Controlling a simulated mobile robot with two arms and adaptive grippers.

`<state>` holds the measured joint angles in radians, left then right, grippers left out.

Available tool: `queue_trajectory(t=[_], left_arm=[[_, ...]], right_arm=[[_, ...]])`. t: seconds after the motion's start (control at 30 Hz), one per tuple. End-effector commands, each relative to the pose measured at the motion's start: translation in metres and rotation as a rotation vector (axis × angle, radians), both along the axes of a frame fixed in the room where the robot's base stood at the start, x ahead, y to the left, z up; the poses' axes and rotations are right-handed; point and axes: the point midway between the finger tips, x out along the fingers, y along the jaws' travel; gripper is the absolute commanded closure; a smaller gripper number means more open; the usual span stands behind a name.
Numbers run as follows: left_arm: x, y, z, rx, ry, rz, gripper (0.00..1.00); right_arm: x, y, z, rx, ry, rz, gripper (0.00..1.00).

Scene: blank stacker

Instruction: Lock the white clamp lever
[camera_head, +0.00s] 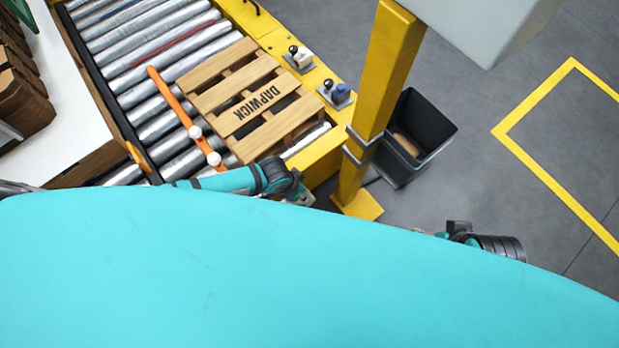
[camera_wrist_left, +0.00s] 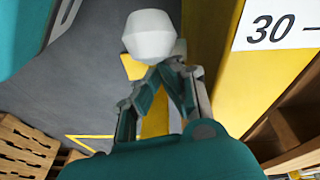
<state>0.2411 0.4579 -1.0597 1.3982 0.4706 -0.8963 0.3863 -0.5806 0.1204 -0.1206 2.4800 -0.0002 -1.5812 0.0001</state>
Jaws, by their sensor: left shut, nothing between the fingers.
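The white clamp lever (camera_head: 300,57) stands on the yellow conveyor side rail, a white block with a dark knob. In the left wrist view, my left gripper (camera_wrist_left: 163,85) is shut and empty. A white faceted knob (camera_wrist_left: 150,36) shows just beyond its fingertips; I cannot tell which part it belongs to, or whether the fingers touch it. My right arm shows only partly at the lower right; its gripper is not visible.
A blue clamp lever (camera_head: 338,94) sits nearby on the same rail. A wooden pallet (camera_head: 245,98) and an orange bar (camera_head: 178,105) lie on the rollers. A yellow post (camera_head: 378,75) and dark bin (camera_head: 422,130) stand to the right. Open floor lies beyond.

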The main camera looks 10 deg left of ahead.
Motion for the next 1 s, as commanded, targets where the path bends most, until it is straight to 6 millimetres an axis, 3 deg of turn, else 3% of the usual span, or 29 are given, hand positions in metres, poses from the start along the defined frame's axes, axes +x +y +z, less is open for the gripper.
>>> queue_trajectory(t=[0.67, 0.87, 1.0], left_arm=[[-0.001, -0.003, 0.004, -0.008, -0.009, -0.001, 1.00], [-0.006, 0.004, 0.030, -0.007, -0.010, -0.001, 1.00], [-0.011, 0.010, 0.060, -0.007, -0.011, -0.001, 1.00]], right_arm=[[0.001, 0.000, 0.001, 0.001, -0.004, -0.002, 0.40], [0.001, 0.000, 0.001, 0.001, -0.003, -0.001, 0.40], [0.001, 0.000, 0.001, 0.001, -0.002, -0.001, 0.40]])
